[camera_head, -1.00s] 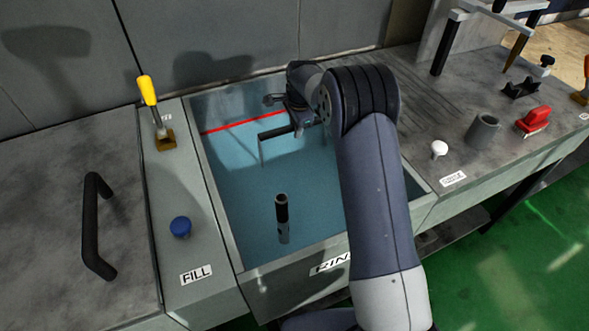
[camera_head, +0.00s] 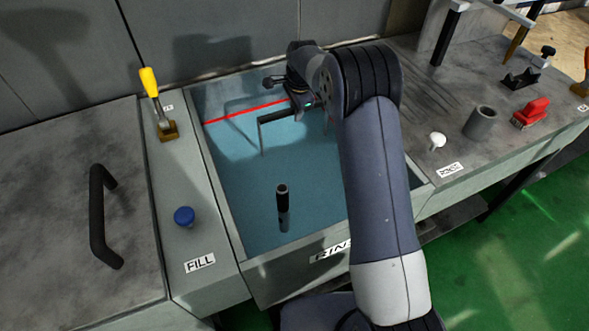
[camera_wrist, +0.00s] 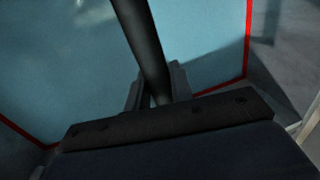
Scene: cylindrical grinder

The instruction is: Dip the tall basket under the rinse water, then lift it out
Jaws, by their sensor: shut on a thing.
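The rinse tank (camera_head: 226,208) holds blue water (camera_head: 245,185) with a red line near its back wall. My gripper (camera_head: 303,106) is over the back right of the water, shut on the dark handle (camera_head: 277,117) of the tall basket. A thin left leg of the handle runs down to the water. The basket's body cannot be made out; the water and my arm hide it. In the wrist view the dark handle bar (camera_wrist: 140,38) runs between the fingers (camera_wrist: 155,88), with water behind it.
A dark upright pipe (camera_head: 283,198) stands in the tank's front part. A yellow-handled lever (camera_head: 150,84) and a blue knob (camera_head: 184,216) are on the left ledge. A white knob (camera_head: 437,140), grey cup (camera_head: 481,122) and red brush (camera_head: 531,113) are on the right counter.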

